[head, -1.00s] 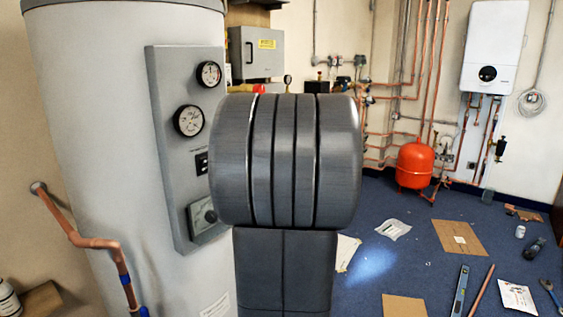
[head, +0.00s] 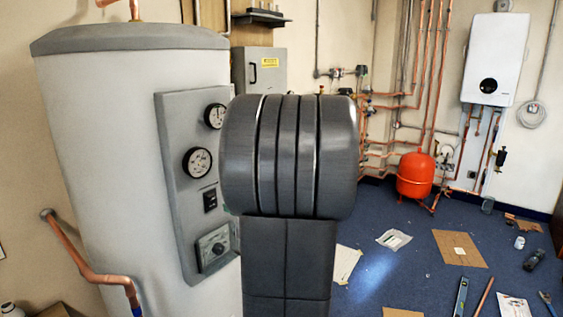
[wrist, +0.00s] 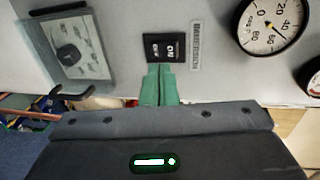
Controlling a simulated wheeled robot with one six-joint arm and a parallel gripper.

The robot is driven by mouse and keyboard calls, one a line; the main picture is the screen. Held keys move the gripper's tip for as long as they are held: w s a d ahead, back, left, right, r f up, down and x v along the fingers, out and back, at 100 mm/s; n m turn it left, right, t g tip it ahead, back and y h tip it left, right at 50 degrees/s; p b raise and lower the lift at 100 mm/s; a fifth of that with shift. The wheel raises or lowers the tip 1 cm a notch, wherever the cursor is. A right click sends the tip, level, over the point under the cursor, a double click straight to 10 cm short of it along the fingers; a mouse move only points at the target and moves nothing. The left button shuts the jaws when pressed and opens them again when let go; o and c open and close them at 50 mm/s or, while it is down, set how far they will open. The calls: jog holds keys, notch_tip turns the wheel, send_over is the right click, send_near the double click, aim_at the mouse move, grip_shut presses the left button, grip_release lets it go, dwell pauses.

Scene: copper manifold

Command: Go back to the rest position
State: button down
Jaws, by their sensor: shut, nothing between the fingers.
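My gripper (wrist: 160,72) shows in the wrist view as two green fingers pressed together, with nothing between them. Its tips point at the grey control panel (wrist: 120,45), just below a black rocker switch (wrist: 165,47); whether they touch it I cannot tell. In the head view my dark arm stands in the middle and hides the gripper. The panel (head: 176,150) is on the front of a grey tank (head: 105,170), with two round gauges (head: 197,162), the switch (head: 210,200) and a dial box (head: 213,248).
A copper pipe (head: 85,265) with a blue fitting sticks out at the tank's lower left. A red vessel (head: 415,174) and a white boiler (head: 495,60) are at the back right. Cardboard sheets (head: 460,248), a level (head: 460,297) and tools lie on the blue floor.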

jog(key=v, duration=0.4)
jog(key=shift+s+d+r, duration=0.1)
jog(key=shift+r, duration=0.05)
dwell(0.4)
jog(key=b+x, duration=0.1)
jog(key=x, duration=0.1)
jog(key=f+b+x, duration=0.1)
jog(key=b+x, duration=0.1)
jog(key=shift+w+f, duration=0.1)
jog(key=shift+w, duration=0.15)
jog(key=b, duration=0.2)
jog(key=y+b, duration=0.1)
jog(key=shift+w+a+f+t+b, duration=0.2)
jog(key=shift+a+f+t+b, duration=0.05)
jog(key=shift+f+t+b, duration=0.15)
